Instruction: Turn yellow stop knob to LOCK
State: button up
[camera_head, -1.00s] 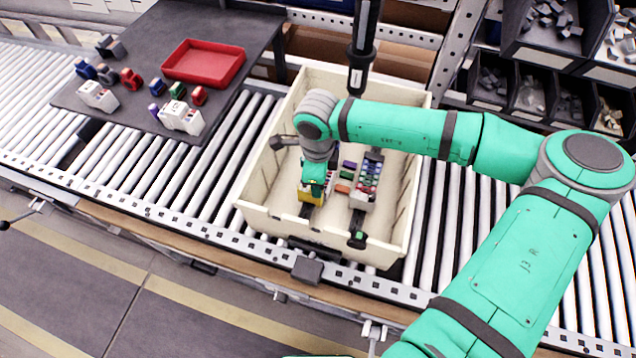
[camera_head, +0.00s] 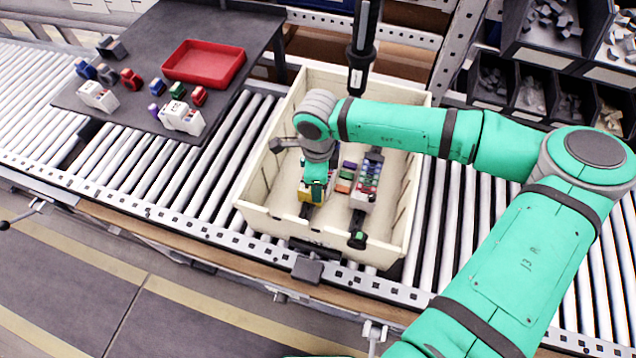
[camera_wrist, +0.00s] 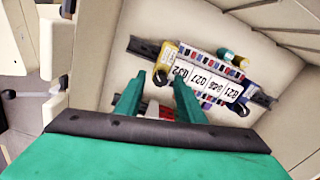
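The yellow stop (camera_wrist: 167,56) sits at the left end of a dark rail in the wrist view, beside a row of white numbered terminal blocks (camera_wrist: 210,82). Its small knob (camera_wrist: 160,77) faces my gripper. My gripper (camera_wrist: 158,80) is open, its two green fingers apart with the knob appearing between their tips. I cannot tell whether either finger touches it. In the head view the yellow stop (camera_head: 306,197) is partly hidden under my gripper (camera_head: 316,190). The knob's marking is too small to read.
The cream crate (camera_head: 255,212) has walls close around my gripper. A second rail with coloured blocks (camera_head: 366,180) stands to the right. A black hanging screwdriver (camera_head: 362,45) is behind my arm. A dark table (camera_head: 150,40) holds a red tray (camera_head: 205,62) and loose parts.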

notch_tip(320, 180, up, 11)
dwell(0.7)
jog(key=shift+f, duration=0.15)
